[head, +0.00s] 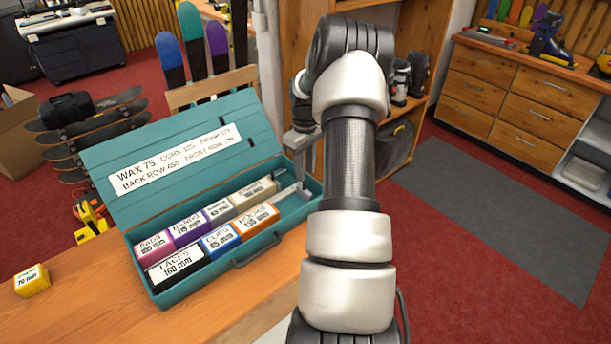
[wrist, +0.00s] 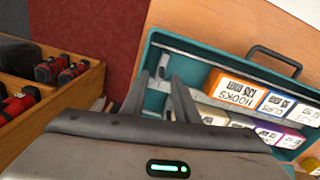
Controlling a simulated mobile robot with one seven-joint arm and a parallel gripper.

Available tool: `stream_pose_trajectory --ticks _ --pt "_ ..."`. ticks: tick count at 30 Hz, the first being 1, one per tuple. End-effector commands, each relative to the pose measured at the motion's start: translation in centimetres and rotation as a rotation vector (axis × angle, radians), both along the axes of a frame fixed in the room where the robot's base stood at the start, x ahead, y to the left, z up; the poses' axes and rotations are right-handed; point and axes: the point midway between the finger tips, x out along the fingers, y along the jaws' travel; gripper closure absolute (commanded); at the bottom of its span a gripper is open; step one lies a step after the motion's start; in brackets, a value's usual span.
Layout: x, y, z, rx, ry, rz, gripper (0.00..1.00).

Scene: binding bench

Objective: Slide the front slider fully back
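The teal box (head: 212,279) stands open on the wooden bench, and its near rim and handle show in the wrist view (wrist: 270,55). Its front row holds a black LACES block (head: 176,268), a blue CLIPS block (head: 219,243) and an orange HOOKS block (head: 256,219). A pale metal piece (head: 289,191), perhaps the front slider, lies right of HOOKS; a small grey upright (wrist: 163,66) shows near my fingertips. My gripper (wrist: 160,77) is over the box's right end, fingers apart. Whether it touches a slider I cannot tell.
The back row holds pink (head: 153,247), purple (head: 186,228) and paler blocks. The labelled lid (head: 175,160) stands open behind. A yellow 70 mm block (head: 32,281) lies on the bench left of the box. A wooden shelf unit (head: 415,110) stands behind my arm.

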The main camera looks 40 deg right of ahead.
Motion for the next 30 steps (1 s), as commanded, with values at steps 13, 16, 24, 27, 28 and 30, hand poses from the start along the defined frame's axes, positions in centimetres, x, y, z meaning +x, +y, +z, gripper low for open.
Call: stream_pose_trajectory --ticks 13,16,24,27,28,30 --pt "0.0 -0.1 10.9 -0.005 -0.004 0.001 0.72" --pt "0.0 -0.1 12.5 -0.005 -0.004 0.000 0.72" --pt "0.0 -0.1 14.2 -0.003 -0.001 -0.001 0.72" --pt "-0.1 -0.1 14.3 -0.003 -0.001 0.000 0.72" --pt "-0.1 -0.1 14.3 -0.003 -0.001 -0.001 0.72" --pt "-0.1 -0.1 14.2 -0.003 -0.001 0.000 0.72"
